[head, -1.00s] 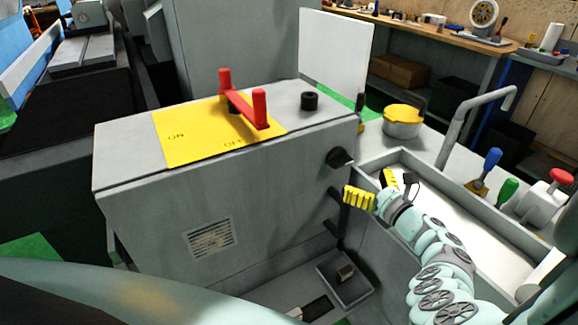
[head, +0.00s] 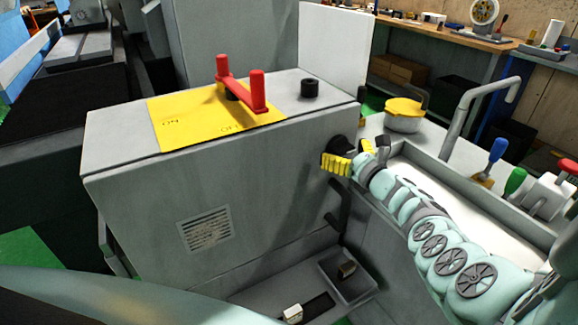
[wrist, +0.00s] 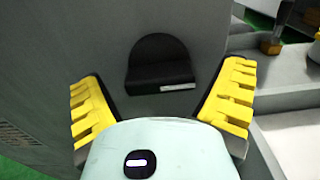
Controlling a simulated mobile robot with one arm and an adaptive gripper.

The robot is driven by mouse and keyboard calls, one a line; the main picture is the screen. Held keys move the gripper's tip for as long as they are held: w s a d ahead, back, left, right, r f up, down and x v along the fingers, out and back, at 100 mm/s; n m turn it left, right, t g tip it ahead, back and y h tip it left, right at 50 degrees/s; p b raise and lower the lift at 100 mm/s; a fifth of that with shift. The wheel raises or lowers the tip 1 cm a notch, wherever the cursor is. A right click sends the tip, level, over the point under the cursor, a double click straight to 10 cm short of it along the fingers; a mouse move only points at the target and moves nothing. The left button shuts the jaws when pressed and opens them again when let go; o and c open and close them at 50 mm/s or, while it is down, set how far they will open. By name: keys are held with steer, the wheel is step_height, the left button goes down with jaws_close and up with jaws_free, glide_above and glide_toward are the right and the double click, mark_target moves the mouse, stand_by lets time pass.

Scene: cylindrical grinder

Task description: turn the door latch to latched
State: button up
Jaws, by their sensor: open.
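The door latch is a black round knob with a raised grip and a pale mark on its edge. In the wrist view the latch (wrist: 160,64) sits on the grey cabinet face, ahead of and between my fingers. In the head view the latch (head: 342,144) shows on the cabinet's right part, partly hidden behind my gripper. My gripper (head: 352,158) is open, with yellow padded fingers. In the wrist view my gripper (wrist: 163,108) has one finger on each side of the latch, apart from it. Whether either finger touches the cabinet cannot be told.
A red handle (head: 240,92) stands on a yellow ON/OFF plate (head: 170,125) on top of the grey cabinet (head: 150,190). A black knob (head: 310,88) is beside it. A yellow-lidded pot (head: 403,113) stands behind.

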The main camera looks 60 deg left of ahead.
steer(key=shift+s, duration=0.1)
steer(key=shift+c, duration=0.3)
steer(key=c, duration=1.1)
steer(key=shift+c, duration=0.2)
steer(key=shift+f+n, duration=0.1)
steer(key=shift+n, duration=0.2)
steer(key=n+b, duration=0.1)
steer(key=n, duration=0.1)
steer(key=n+b, duration=0.1)
steer(key=shift+w+f+n+b, duration=0.1)
steer(key=shift+w+n+b, duration=0.1)
steer(key=shift+n+b, duration=0.15)
steer(key=n+b, duration=0.2)
steer(key=n, duration=0.2)
steer(key=shift+n+b, duration=0.25)
steer(key=shift+b, duration=0.15)
steer(key=n+b, duration=0.3)
steer(key=n, duration=0.1)
steer(key=shift+n+b, duration=0.3)
steer(key=n+b, duration=0.3)
steer(key=n, duration=0.1)
steer(key=shift+r, duration=0.2)
steer(key=shift+r+n+b, duration=0.1)
steer(key=shift+n+b, duration=0.25)
steer(key=shift+n, duration=0.05)
